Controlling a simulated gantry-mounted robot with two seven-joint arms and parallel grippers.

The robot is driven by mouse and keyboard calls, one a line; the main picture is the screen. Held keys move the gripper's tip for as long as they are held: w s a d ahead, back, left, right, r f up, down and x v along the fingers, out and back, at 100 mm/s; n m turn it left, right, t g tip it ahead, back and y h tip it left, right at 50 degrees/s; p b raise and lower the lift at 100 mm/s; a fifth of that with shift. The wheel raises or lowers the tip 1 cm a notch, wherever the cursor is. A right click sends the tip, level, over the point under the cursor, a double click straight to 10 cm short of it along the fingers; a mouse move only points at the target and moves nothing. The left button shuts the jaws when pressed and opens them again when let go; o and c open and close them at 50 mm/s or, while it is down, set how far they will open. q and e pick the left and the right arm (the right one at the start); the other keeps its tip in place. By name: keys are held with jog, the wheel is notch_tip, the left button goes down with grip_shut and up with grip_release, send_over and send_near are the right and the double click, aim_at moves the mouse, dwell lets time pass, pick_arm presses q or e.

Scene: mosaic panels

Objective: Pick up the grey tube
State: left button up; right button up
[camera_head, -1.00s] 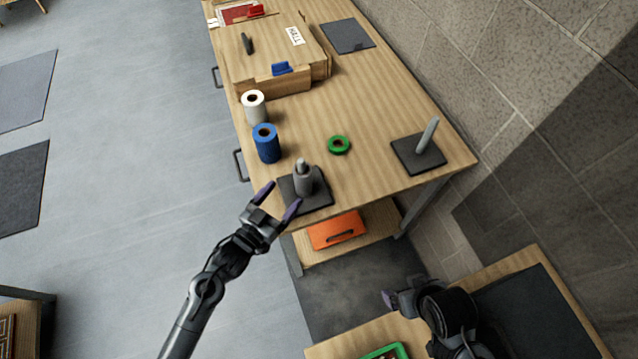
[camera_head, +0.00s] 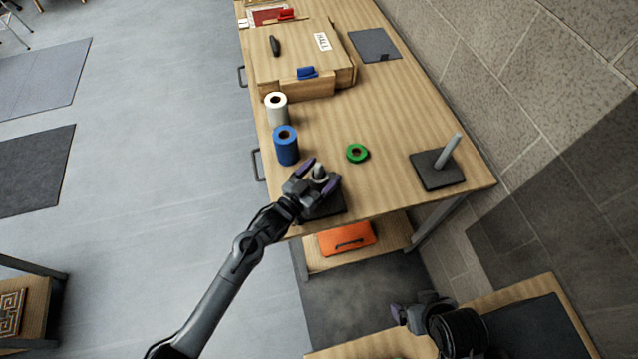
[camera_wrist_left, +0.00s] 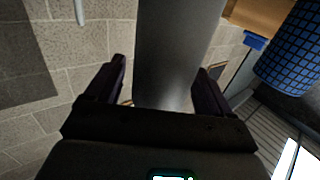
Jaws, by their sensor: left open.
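The grey tube (camera_wrist_left: 178,50) stands upright on a peg on a dark square base (camera_head: 330,208) at the near end of the wooden table. In the head view my left gripper covers most of it, and only the top shows between the fingers. My left gripper (camera_head: 321,175) is open, with one finger on each side of the tube. In the left wrist view the tube lies between the two purple-tipped fingers, with gaps beside it. My right gripper (camera_head: 402,314) is at the bottom right, away from the tube; its jaw state is unclear.
A blue roll (camera_head: 286,147) and a white roll (camera_head: 277,109) stand left of a green ring (camera_head: 357,153). A second dark base (camera_head: 437,170) with a bare tilted-looking peg is at the right. A wooden box (camera_head: 300,50) is farther back. An orange case (camera_head: 346,239) sits on the lower shelf.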

pick_arm(q)
jog(key=shift+w+d, duration=0.25)
jog(key=shift+w, duration=0.1)
jog(key=c, duration=1.1)
jog(key=shift+o, duration=0.2)
jog(key=shift+r, duration=0.1)
